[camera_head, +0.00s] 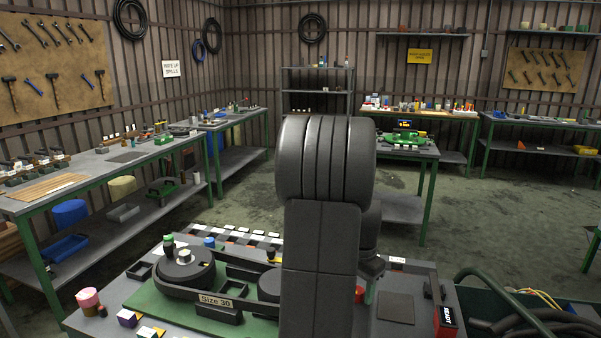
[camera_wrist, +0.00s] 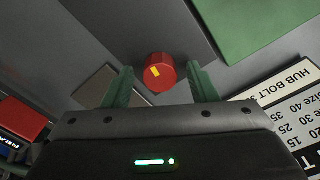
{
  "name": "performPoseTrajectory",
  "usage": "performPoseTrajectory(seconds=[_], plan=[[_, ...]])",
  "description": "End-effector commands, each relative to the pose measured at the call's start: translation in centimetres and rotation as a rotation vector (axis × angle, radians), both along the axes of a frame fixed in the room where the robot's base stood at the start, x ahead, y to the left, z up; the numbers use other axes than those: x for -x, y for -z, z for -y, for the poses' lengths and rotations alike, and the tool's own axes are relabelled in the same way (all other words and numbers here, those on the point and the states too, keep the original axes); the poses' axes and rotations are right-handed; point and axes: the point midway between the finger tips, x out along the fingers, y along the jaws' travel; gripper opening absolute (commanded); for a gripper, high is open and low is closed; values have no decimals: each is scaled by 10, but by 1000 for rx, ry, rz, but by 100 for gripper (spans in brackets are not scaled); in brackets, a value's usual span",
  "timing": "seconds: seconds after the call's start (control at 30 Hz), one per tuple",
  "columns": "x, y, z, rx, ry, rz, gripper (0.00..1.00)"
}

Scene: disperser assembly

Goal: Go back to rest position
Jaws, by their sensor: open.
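My gripper (camera_wrist: 160,80) is open in the wrist view, with its two green fingers spread. A red cylinder (camera_wrist: 158,71) with a small yellow mark shows between the fingertips, with a gap on both sides. I cannot tell how far below the fingers it stands. In the head view my dark arm fills the middle and hides most of the gripper; the red cylinder (camera_head: 359,294) peeks out just right of the arm, on the grey worktable (camera_head: 420,275).
A green board (camera_head: 150,300) carries a round black part (camera_head: 186,268) and a "Size 30" label (camera_head: 216,301). A red-and-black READY box (camera_head: 446,320) stands at the table's right. A "HUB BOLT" size chart (camera_wrist: 285,100) lies right in the wrist view. Benches line the walls; the floor between is clear.

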Motion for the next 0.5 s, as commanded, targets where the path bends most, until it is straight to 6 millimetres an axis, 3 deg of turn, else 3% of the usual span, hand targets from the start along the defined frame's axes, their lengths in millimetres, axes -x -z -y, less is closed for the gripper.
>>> performPoseTrajectory(seconds=[0.5], plan=[[0,0,0,0,114,0,53]])
